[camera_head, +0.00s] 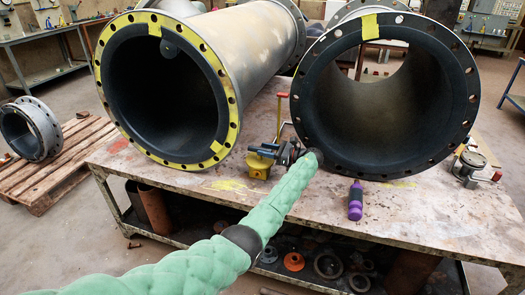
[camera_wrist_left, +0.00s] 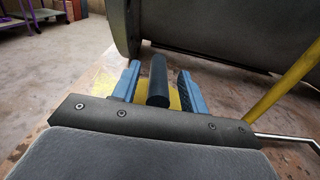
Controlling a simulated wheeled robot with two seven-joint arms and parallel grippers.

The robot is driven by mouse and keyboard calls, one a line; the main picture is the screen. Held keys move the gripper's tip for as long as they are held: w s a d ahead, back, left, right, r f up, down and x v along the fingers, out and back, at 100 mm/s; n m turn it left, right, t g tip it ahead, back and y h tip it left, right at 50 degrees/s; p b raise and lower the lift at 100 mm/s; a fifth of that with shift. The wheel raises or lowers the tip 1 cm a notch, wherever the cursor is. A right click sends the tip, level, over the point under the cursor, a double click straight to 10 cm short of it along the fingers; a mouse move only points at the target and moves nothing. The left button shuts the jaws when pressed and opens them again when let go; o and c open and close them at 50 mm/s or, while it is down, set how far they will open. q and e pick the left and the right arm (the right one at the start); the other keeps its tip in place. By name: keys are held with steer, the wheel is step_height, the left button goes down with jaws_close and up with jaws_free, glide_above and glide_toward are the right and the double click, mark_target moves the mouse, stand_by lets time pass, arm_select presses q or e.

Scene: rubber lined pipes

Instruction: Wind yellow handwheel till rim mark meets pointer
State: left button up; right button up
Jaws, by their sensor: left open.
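A yellow part (camera_head: 258,168), probably the handwheel, sits on the bench between the two big pipes, mostly behind my left gripper (camera_head: 266,152). In the left wrist view my left gripper (camera_wrist_left: 158,72) is open. Its blue fingers stand on either side of a dark upright cylinder (camera_wrist_left: 157,88), with gaps on both sides. Yellow surface (camera_wrist_left: 137,95) shows below and behind the cylinder. I cannot make out a rim mark or a pointer. My right gripper is in neither view.
The left pipe (camera_head: 228,70) has a yellow-edged flange; the right pipe (camera_head: 465,95) has a dark one. A red-topped lever (camera_head: 282,96) stands behind my gripper. A purple bottle (camera_head: 355,202) and a metal fitting (camera_head: 470,162) stand on the bench (camera_head: 420,215). The bench front is mostly clear.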

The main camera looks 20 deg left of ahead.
arm_select(q)
steer(key=d, duration=0.6)
steer(key=shift+b, duration=0.4)
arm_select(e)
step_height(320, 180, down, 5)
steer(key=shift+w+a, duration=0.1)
arm_select(q)
steer(key=shift+s, duration=0.1)
